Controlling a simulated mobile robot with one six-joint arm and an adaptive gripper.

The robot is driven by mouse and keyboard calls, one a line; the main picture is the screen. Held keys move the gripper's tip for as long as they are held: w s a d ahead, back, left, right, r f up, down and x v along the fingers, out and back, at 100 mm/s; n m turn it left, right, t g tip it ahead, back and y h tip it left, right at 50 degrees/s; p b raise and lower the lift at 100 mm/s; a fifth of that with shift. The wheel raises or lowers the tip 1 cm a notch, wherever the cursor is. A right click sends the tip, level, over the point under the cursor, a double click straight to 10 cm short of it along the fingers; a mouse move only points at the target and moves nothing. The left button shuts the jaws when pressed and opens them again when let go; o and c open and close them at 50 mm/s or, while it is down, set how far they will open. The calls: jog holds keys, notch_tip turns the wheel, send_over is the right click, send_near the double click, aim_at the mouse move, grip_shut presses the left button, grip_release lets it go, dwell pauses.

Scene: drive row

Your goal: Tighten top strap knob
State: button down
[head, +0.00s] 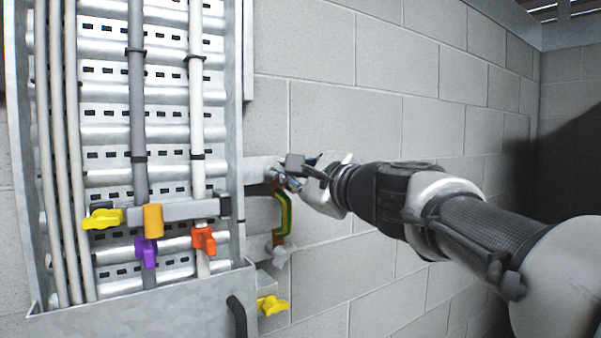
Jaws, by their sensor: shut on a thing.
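My gripper (284,178) is at the right end of the upper metal strap (259,168), beside the cable tray. Its fingers are shut on the top strap knob, which they hide, so I cannot tell the knob's colour or angle. A green and yellow cable (286,215) curves just below the gripper. Lower on the same side are a grey knob (281,258) and a yellow knob (271,305), both clear of the gripper.
An upright metal cable tray (235,130) carries several grey and white conduits. A bin with a black handle (237,316) is below. The block wall (420,110) stands close behind my arm.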

jog(key=shift+m, duration=1.2)
jog(key=c, duration=1.7)
grip_release()
jog(key=shift+o, duration=0.2)
jog(key=shift+s+d, duration=0.1)
jog(key=v, duration=0.8)
jog(key=shift+f, duration=0.1)
